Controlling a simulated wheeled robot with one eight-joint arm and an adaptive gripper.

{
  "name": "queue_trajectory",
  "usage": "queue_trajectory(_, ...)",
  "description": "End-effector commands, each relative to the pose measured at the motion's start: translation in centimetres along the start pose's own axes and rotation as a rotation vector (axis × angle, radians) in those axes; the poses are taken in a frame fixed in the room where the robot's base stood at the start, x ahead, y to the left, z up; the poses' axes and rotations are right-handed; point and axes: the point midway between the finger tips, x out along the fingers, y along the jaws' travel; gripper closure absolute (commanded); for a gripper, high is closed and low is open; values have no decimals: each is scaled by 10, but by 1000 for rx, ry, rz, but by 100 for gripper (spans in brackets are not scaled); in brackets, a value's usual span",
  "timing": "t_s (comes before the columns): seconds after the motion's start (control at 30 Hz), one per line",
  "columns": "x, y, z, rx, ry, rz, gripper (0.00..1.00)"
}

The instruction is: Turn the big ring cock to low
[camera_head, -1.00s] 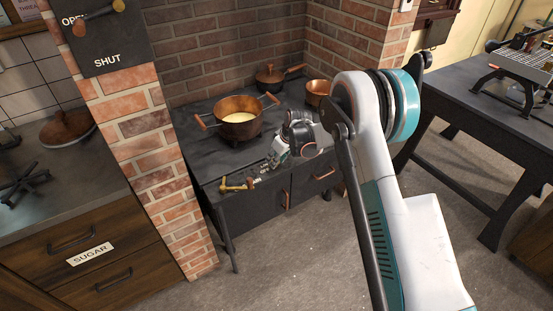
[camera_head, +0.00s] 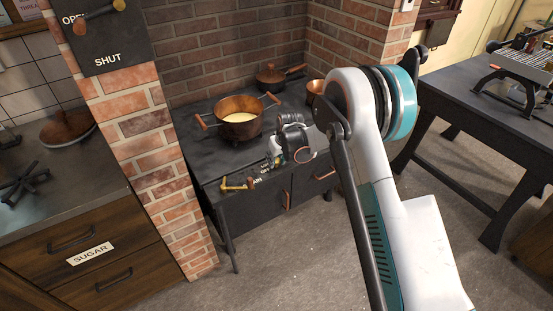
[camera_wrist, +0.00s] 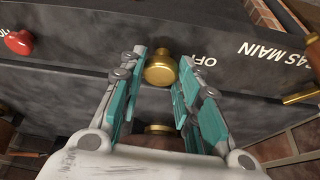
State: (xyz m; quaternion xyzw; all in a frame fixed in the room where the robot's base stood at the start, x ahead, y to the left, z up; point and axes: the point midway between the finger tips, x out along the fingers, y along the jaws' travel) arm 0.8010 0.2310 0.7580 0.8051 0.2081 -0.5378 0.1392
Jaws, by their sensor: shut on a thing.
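A brass cock with a round knob end (camera_wrist: 160,68) sits on the dark stove front, beside an upside-down OFF label in the wrist view. A brass collar and brown handle part (camera_wrist: 160,130) of it show between my fingers, nearer the camera. My gripper (camera_wrist: 161,82) is shut on this cock, one teal-padded finger on each side. In the head view my gripper (camera_head: 275,150) is at the stove's front edge and hides the cock. I cannot read which mark the cock points to.
The gas main cock (camera_head: 237,187) is left of my gripper, with its brass end (camera_wrist: 298,97) in the wrist view. A red knob (camera_wrist: 18,42) is on the other side. A copper pot (camera_head: 238,120) stands close behind on the stove (camera_head: 205,160). The floor in front is clear.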

Motion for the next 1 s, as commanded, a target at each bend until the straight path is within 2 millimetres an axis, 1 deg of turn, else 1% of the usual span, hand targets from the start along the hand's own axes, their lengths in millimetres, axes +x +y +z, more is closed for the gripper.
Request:
queue_trajectory(0.1,0,0,0,0,0,0,93)
queue_trajectory(0.13,0,0,0,0,0,0,65)
queue_trajectory(0.2,0,0,0,0,0,0,50)
queue_trajectory(0.53,0,0,0,0,0,-1,50)
queue_trajectory(0.67,-7,0,0,0,0,-1,50)
queue_trajectory(0.77,-19,0,0,0,0,-1,50)
queue_trajectory(1.0,-63,0,0,1,0,-1,50)
